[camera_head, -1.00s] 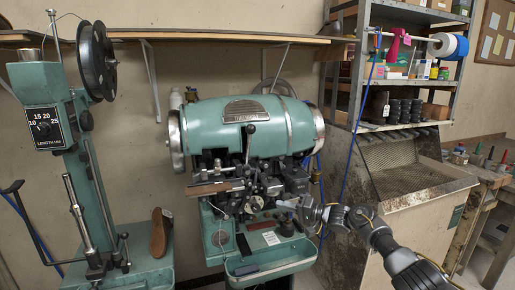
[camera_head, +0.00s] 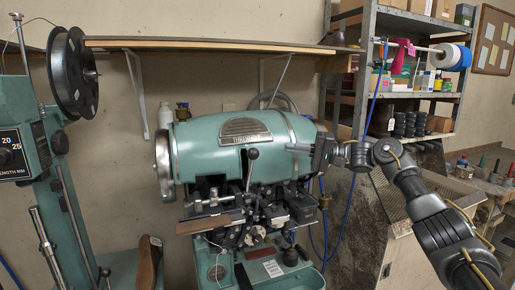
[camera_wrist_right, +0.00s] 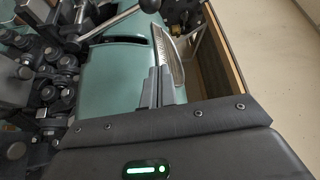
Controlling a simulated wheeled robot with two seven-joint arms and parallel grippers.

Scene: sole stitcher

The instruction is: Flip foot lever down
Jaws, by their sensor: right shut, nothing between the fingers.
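The green stitching machine (camera_head: 215,155) fills the middle of the head view. A metal lever with a black ball knob (camera_head: 252,154) stands up on its front; I take it for the foot lever. In the right wrist view the lever (camera_wrist_right: 112,22) slants up to its knob at the top edge. My right gripper (camera_head: 290,148) is shut and empty, to the right of the knob, in front of the green housing and apart from the lever. Its fingers (camera_wrist_right: 158,72) also show in the right wrist view, over the green housing. My left gripper is out of view.
A green post machine with a black reel (camera_head: 73,73) stands at the left, with a brown shoe (camera_head: 149,262) beside it. A metal shelf (camera_head: 400,18) stands behind my right arm. A blue cable (camera_head: 345,215) hangs there. A wooden wall shelf (camera_head: 200,45) runs above the machine.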

